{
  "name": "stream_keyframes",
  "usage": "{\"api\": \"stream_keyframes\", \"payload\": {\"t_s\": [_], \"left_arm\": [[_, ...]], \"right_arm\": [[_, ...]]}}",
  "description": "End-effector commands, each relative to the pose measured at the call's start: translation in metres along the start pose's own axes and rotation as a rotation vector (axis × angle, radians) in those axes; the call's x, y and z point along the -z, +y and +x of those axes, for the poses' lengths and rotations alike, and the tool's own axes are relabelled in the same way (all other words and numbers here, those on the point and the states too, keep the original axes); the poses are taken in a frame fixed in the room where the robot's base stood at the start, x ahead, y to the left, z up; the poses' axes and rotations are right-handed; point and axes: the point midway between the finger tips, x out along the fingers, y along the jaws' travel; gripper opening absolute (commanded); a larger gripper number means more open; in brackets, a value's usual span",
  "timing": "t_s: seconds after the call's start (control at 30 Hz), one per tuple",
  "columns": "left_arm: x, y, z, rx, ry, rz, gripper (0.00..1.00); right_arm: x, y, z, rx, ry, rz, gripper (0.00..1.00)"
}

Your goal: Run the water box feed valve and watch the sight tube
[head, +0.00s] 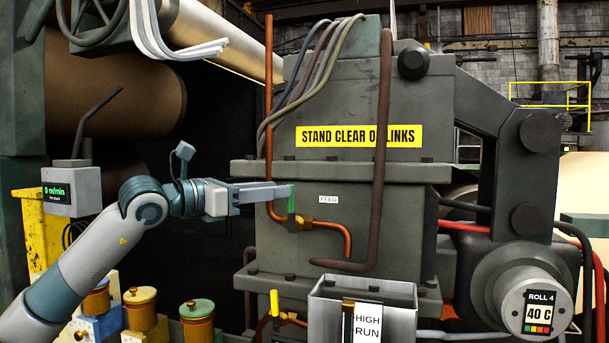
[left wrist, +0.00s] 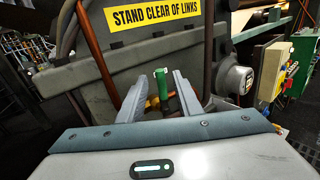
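A valve with a green upright lever (head: 291,203) and a brass body (head: 299,223) sits on a copper pipe (head: 332,235) on the grey machine's front. My left gripper (head: 284,191) reaches it from the left, fingertips level with the lever's upper part. In the left wrist view the green lever (left wrist: 161,85) stands between the two open fingers, with a gap on each side. A metal box (head: 326,285) at bottom centre carries a dark, brass-capped upright tube (head: 348,322) beside a label (head: 368,323) reading HIGH and RUN. The water level is too small to tell. My right gripper is out of view.
A brown bent pipe (head: 379,150) hangs in front of the machine. A yellow sign (head: 358,136) reads STAND CLEAR OF LINKS. Capped brass pots (head: 141,310) stand below my left arm.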

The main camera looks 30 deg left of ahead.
Motion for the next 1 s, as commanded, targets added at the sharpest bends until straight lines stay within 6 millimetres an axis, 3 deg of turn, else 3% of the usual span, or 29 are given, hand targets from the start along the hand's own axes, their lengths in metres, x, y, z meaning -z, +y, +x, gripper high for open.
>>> {"api": "stream_keyframes", "payload": {"t_s": [0.03, 0.2, 0.5, 0.7, 1.0], "left_arm": [[-0.006, -0.001, 0.01, 0.004, -0.001, -0.002, 0.32], [-0.006, -0.001, 0.04, 0.003, 0.0, -0.002, 0.32], [-0.004, 0.0, 0.081, 0.0, -0.001, -0.003, 0.32], [-0.001, 0.0, 0.092, 0.0, 0.0, -0.001, 0.32], [0.0, 0.0, 0.093, -0.001, 0.0, 0.0, 0.32]], "right_arm": [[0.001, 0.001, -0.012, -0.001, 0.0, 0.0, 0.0], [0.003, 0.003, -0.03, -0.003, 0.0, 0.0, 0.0], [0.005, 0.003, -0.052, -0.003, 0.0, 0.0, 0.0], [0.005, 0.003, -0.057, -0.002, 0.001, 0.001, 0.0], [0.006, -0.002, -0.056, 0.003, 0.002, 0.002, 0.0]]}}
